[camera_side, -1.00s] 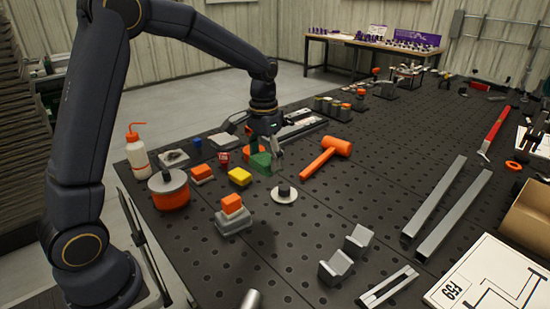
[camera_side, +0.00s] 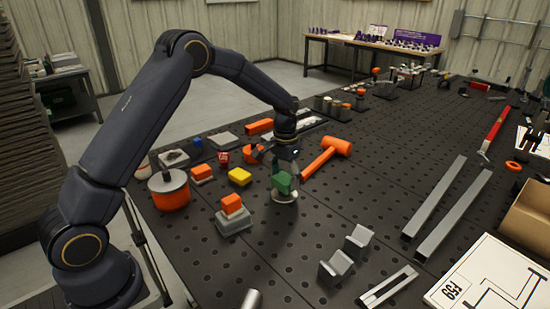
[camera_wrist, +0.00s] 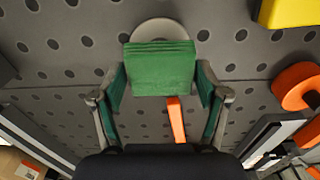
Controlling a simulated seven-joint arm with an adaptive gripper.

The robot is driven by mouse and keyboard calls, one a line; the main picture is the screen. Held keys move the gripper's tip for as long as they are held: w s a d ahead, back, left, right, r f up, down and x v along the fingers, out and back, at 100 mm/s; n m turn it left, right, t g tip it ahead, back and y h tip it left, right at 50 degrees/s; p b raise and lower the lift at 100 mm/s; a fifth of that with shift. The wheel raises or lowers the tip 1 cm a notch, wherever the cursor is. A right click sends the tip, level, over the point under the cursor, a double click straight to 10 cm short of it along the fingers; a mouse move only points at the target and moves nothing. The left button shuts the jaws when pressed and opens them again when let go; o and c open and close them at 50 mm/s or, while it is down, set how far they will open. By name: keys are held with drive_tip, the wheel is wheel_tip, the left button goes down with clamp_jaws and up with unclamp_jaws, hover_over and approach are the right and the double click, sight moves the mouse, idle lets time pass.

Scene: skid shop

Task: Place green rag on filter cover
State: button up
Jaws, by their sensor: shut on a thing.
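The green rag (camera_side: 281,182), a folded block, is held between the fingers of my gripper (camera_side: 285,172). The filter cover appears to be the pale round disc (camera_side: 287,199) directly below the rag in the side view. Its dark knob is hidden by the rag. In the wrist view the disc's rim (camera_wrist: 160,24) shows beyond the rag's far edge. I cannot tell whether the rag touches the cover.
An orange mallet (camera_side: 325,157) lies right of my gripper.

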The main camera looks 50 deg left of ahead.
drive_tip(key=shift+f, duration=0.15)
drive_tip(key=o, duration=1)
drive_tip(key=shift+o, duration=0.2)
